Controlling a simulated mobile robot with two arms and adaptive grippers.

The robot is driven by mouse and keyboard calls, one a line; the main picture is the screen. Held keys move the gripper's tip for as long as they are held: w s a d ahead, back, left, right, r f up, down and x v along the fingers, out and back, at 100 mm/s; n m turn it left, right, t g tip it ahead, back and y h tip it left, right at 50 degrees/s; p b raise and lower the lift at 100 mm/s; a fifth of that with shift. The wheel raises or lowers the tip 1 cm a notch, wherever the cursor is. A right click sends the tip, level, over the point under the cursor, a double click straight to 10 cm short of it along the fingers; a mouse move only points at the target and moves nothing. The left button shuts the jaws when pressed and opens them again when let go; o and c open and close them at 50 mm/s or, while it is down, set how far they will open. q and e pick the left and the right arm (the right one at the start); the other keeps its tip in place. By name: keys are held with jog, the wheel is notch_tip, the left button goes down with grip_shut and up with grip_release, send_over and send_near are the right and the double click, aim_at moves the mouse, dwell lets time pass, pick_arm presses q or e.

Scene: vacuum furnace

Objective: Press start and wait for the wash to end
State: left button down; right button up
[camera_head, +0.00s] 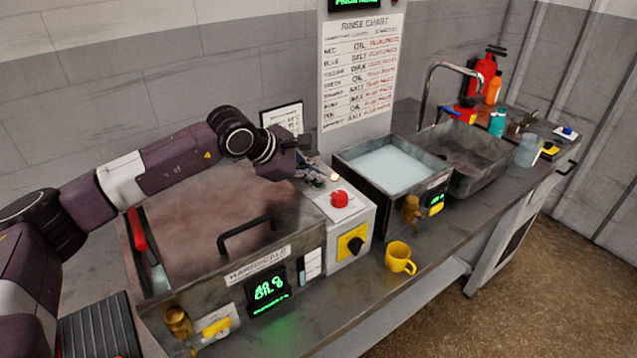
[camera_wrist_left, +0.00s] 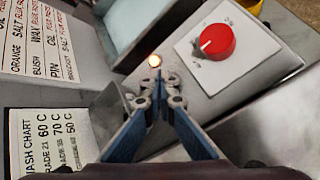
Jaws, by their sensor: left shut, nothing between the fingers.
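The wash tank (camera_head: 230,270) has its grey lid (camera_head: 205,215) closed, and its display (camera_head: 269,287) glows green. In the left wrist view, the knob (camera_wrist_left: 217,42) has a white pointer mark, and the glowing button (camera_wrist_left: 155,61) sits just beyond the fingertips. No start label is readable. My left gripper (camera_head: 321,178) is shut and empty, close to the glowing button; I cannot tell whether it touches. My right gripper is not in view.
A rinse basin (camera_head: 436,181) of pale liquid and a sink (camera_head: 484,150) stand to the right. A yellow mug (camera_head: 399,258) is near the counter's front edge. A rinse chart (camera_head: 360,70) and a wash chart (camera_wrist_left: 45,140) stand behind. Bottles and a red extinguisher (camera_head: 484,72) are farther back.

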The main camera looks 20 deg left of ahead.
aim_at(316, 184)
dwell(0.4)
pick_arm(q)
jog(key=shift+r, duration=0.7)
jog(key=shift+r+p, duration=0.15)
jog(key=shift+p, duration=0.15)
jog(key=shift+r+p, duration=1)
jog(key=shift+r, duration=1.4)
